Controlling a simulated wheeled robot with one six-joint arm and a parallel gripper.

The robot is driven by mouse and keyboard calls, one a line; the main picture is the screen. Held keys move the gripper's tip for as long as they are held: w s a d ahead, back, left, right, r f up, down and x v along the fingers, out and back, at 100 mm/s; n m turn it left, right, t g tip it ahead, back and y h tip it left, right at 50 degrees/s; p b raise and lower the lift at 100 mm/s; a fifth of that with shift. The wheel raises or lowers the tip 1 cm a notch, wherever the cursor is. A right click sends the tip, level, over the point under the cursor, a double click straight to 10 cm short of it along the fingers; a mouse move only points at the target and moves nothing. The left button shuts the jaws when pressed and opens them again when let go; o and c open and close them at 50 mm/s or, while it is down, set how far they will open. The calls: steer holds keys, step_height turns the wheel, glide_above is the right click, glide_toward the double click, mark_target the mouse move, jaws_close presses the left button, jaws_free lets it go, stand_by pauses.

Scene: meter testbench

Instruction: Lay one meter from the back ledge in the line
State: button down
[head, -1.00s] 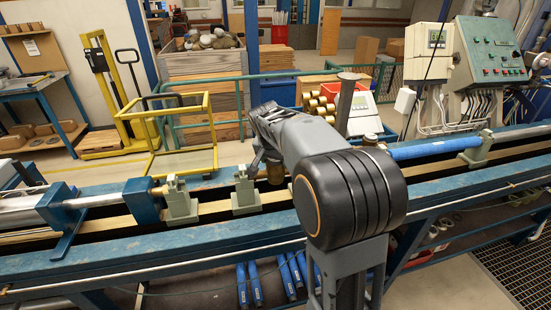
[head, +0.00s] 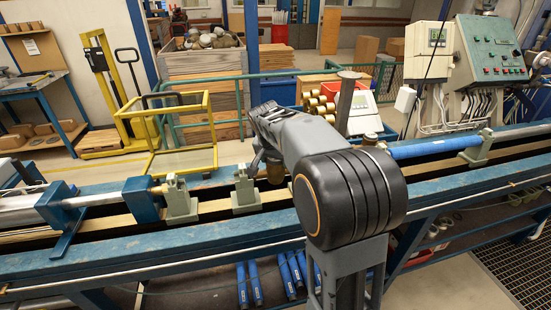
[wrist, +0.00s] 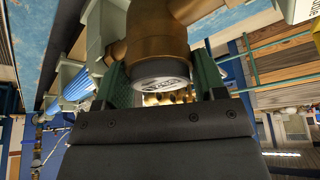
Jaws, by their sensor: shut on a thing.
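My gripper (wrist: 163,82) is shut on a brass meter (wrist: 155,32). In the wrist view the two green fingers stand on either side of the meter's round pale cap (wrist: 163,84). In the head view the held meter (head: 275,173) shows only in part, low at the line, beside a green support (head: 245,190). My arm hides the rest of it and much of the gripper. I cannot tell whether the meter touches the line. Several other brass meters (head: 318,104) are grouped behind the bench, partly behind my arm.
The line runs along the blue bench (head: 120,252). Another green support (head: 178,200) and a blue end block (head: 142,200) stand at left. A blue pipe (head: 430,148) lies at right. A grey post (head: 346,103) and control boxes (head: 490,52) rise behind.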

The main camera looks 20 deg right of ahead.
stand_by(0.3)
steer(key=shift+c, duration=2.3)
jaws_free()
steer(key=o, duration=0.3)
steer(key=shift+f, duration=0.1)
steer(key=shift+o, duration=0.2)
steer(key=shift+r+p, duration=3.3)
steer(key=shift+r, duration=1.25)
